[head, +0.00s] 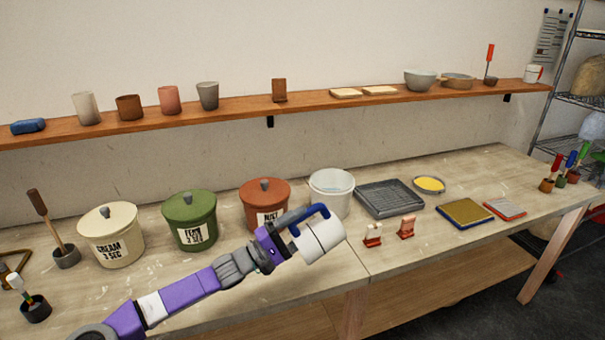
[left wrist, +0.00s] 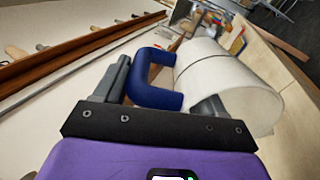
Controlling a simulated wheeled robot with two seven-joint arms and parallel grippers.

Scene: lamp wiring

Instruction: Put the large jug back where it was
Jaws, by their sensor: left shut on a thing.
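The large jug (head: 322,240) is a white cylinder with a thick blue handle (head: 308,214). My left gripper (head: 284,237) is shut on it and holds it, tilted well over, above the front part of the workbench. In the left wrist view, the white jug body (left wrist: 225,85) lies beyond the gripper (left wrist: 162,95) on the right. The blue handle (left wrist: 150,80) arches up between the dark fingers there. Just where the fingers touch the jug is partly hidden. My right gripper is not in view.
Behind the jug stand a rust lidded crock (head: 265,200), a green crock (head: 190,218), a cream crock (head: 112,236) and a white bucket (head: 331,200). Small stands (head: 373,236) and a ribbed tray (head: 390,199) are to the right. A wall shelf (head: 235,104) holds cups and bowls.

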